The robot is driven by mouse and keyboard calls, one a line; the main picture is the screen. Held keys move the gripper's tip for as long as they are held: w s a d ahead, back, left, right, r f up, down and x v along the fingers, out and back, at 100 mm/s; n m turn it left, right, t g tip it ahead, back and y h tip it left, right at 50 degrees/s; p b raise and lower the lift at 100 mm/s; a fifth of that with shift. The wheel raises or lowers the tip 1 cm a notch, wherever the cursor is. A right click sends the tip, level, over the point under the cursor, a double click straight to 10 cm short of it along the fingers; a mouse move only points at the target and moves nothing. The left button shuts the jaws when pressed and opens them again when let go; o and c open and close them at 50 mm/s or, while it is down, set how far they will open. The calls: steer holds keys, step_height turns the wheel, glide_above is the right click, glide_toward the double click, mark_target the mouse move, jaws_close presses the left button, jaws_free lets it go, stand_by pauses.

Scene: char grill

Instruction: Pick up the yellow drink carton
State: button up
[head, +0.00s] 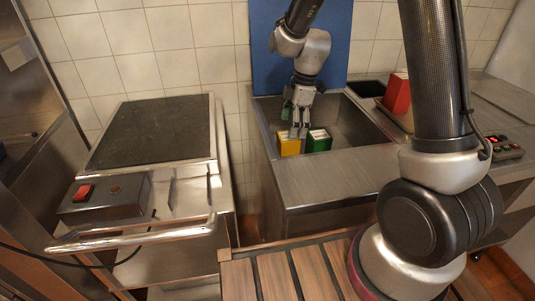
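The yellow drink carton (289,146) stands in the left front part of a metal basin, and only its upper part shows above the front rim. My gripper (298,132) points down into the basin, with its fingertips at the yellow carton's upper right side in the picture. Whether the fingers touch the carton, and how far apart they are, is too small to tell. A green and white carton (318,141) stands just right of the yellow one, close to the fingertips.
The metal basin's front counter (335,180) is bare. A blue board (262,45) is behind the basin. A grill with a dark plate (150,130) stands at left.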

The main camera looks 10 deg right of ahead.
mark_target(286, 146)
steer(key=f, duration=0.2)
steer(key=a+f, duration=0.1)
steer(key=f, duration=0.2)
steer(key=a+f, duration=0.1)
steer(key=f, duration=0.2)
steer(key=shift+s+f, duration=0.1)
steer(key=shift+f, duration=0.1)
steer(key=c, duration=1.3)
